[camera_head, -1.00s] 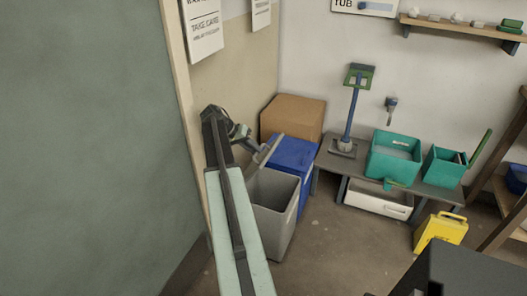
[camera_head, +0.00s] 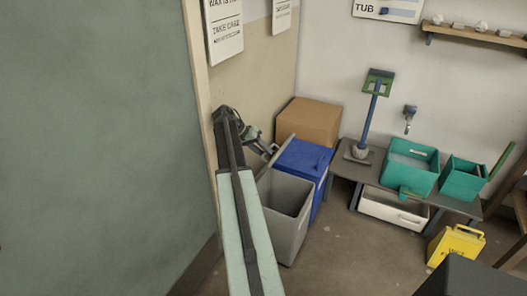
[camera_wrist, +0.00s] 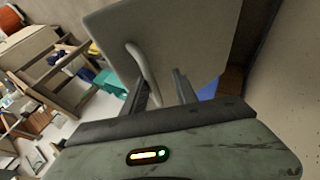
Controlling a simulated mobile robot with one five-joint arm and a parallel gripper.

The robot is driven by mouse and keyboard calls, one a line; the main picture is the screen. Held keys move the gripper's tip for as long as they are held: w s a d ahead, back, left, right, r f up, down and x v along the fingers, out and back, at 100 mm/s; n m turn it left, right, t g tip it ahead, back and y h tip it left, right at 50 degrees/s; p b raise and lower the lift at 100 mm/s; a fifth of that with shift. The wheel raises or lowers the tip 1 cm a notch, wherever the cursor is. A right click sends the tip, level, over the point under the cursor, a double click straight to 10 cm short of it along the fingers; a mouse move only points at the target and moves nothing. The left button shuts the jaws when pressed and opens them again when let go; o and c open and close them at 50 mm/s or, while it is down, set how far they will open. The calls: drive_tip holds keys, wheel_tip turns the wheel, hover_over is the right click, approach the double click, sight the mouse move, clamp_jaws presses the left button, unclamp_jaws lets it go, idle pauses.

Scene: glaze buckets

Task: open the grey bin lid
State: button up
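The grey bin (camera_head: 290,232) stands on the floor left of the blue bin, and its open top shows. Its grey lid (camera_head: 281,150) is raised and stands steeply tilted at the back of the bin, seen nearly edge-on. In the wrist view the lid's flat face (camera_wrist: 190,35) fills the upper middle, with a pale looped handle (camera_wrist: 146,68) on it. My gripper (camera_wrist: 161,78) is at the lid; its two fingers are apart, with the handle's lower end between them and a gap to the right finger. In the head view the gripper (camera_head: 268,151) is small beside the lid.
A blue bin (camera_head: 304,160) stands close on the right, with a cardboard box (camera_head: 308,122) behind. A low bench (camera_head: 350,170) carries green tubs (camera_head: 410,168). A yellow container (camera_head: 456,244) stands on the floor. A wall (camera_head: 100,150) is close on the left.

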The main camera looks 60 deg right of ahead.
drive_tip(key=s+a+r+p, duration=0.5)
drive_tip(key=s+a, duration=0.4)
drive_tip(key=a, duration=0.4)
drive_tip(key=shift+s+a, duration=0.1)
idle(0.4)
